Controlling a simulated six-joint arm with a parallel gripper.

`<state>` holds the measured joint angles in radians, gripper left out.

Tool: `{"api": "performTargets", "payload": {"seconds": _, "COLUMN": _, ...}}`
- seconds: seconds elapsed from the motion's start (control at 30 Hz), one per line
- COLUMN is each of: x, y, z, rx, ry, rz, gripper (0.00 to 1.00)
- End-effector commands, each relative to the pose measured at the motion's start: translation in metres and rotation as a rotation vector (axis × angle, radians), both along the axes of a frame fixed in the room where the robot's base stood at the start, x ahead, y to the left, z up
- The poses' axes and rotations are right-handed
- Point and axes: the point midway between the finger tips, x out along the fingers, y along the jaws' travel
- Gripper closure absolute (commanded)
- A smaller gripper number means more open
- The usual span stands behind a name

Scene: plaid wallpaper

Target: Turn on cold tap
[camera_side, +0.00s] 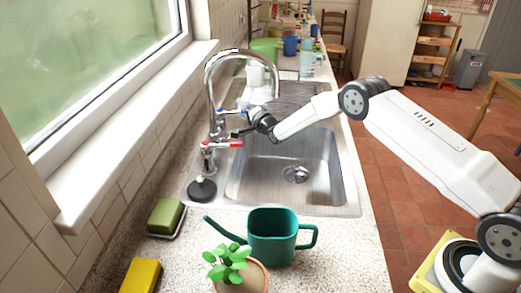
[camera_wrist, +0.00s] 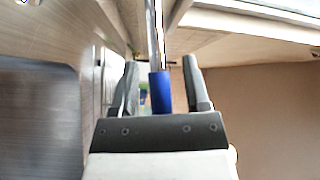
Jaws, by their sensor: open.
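The tap has a tall curved chrome spout (camera_side: 209,75) behind the sink. Its red-tipped lever (camera_side: 223,144) points right over the sink. The cold tap's blue lever tip (camera_wrist: 161,93) shows in the wrist view, between my two fingers and apart from both as far as I can see. My gripper (camera_side: 238,133) is open, beside the tap column above the red lever; its fingers also show in the wrist view (camera_wrist: 161,64).
A steel sink (camera_side: 325,190) lies below my gripper. A green watering can (camera_side: 272,238), a potted plant (camera_side: 238,270) and sponges (camera_side: 166,216) are in front. The window sill (camera_side: 130,130) is to the left.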

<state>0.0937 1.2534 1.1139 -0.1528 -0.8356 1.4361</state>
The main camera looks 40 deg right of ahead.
Motion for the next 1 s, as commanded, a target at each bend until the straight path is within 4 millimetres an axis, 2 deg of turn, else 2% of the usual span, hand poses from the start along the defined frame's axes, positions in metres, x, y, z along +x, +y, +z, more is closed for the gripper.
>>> {"api": "performTargets", "payload": {"seconds": 0.47, "x": 0.0048, "y": 0.0003, "z": 0.0005, "rx": 0.000, "ry": -0.001, "rz": 0.000, "gripper": 0.40}}
{"api": "performTargets", "payload": {"seconds": 0.5, "x": 0.0048, "y": 0.0003, "z": 0.0005, "rx": 0.000, "ry": -0.001, "rz": 0.000, "gripper": 0.47}}
{"api": "performTargets", "payload": {"seconds": 0.67, "x": 0.0047, "y": 0.0002, "z": 0.0004, "rx": 0.000, "ry": -0.001, "rz": 0.000, "gripper": 0.97}}
{"api": "performTargets", "payload": {"seconds": 0.7, "x": 0.0047, "y": 0.0002, "z": 0.0004, "rx": 0.000, "ry": -0.001, "rz": 0.000, "gripper": 1.00}}
{"api": "performTargets", "payload": {"seconds": 1.0, "x": 0.0046, "y": 0.0000, "z": 0.0004, "rx": 0.000, "ry": 0.000, "rz": 0.000, "gripper": 1.00}}
